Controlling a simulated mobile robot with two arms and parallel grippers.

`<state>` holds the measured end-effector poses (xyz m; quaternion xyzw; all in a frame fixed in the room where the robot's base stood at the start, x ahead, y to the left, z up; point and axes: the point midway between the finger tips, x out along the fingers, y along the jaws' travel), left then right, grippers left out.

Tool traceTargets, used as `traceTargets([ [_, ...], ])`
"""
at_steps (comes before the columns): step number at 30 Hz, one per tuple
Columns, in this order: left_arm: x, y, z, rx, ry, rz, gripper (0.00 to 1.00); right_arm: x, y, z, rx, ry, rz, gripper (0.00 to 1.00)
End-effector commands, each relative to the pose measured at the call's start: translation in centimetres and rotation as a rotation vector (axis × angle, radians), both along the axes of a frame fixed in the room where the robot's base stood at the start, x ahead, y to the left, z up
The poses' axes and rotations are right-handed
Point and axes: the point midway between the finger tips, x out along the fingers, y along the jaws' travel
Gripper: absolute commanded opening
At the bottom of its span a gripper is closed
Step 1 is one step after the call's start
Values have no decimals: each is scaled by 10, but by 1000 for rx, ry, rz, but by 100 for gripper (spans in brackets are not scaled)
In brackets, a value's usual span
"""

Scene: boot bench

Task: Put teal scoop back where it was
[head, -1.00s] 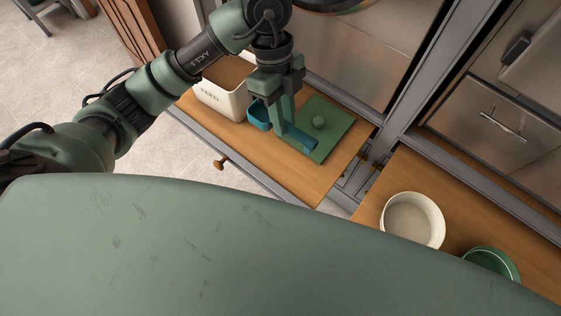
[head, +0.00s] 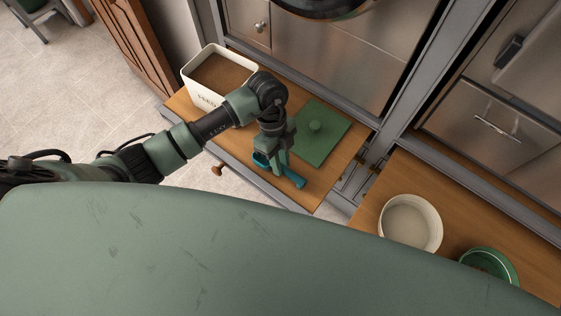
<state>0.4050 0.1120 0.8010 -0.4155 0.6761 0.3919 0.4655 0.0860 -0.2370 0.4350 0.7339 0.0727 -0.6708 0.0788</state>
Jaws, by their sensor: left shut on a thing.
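The teal scoop (head: 294,179) is in the head view, low over the front part of the pulled-out wooden drawer board. Its cup shows left of the fingers and its handle sticks out to the right. My left gripper (head: 276,168) points down and is shut on the scoop. The fingers hide the scoop's middle. I cannot tell whether the scoop touches the wood. My right gripper is not in view.
A cream FEED bin (head: 219,75) with brown contents stands at the board's back left. A green lid (head: 320,133) with a round knob lies right of the gripper. A cream bowl (head: 410,222) and a green bowl (head: 489,264) stand on the right-hand board.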

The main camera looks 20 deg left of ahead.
Motion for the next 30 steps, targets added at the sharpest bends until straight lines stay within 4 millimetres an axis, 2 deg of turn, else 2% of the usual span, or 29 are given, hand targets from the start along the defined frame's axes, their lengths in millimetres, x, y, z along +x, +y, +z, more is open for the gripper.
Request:
traceTargets([
  [3,0,-1,-8,-1,0,-1,0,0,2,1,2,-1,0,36],
  [14,0,0,-12,0,0,-1,0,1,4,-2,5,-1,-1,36],
  [15,0,0,-11,0,0,-1,28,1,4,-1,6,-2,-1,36],
  [17,0,0,-11,0,0,-1,42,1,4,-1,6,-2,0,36],
  [26,0,0,-10,-1,-1,-1,42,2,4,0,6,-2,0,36],
  [30,3,1,-1,-2,-5,-1,42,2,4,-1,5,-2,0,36],
])
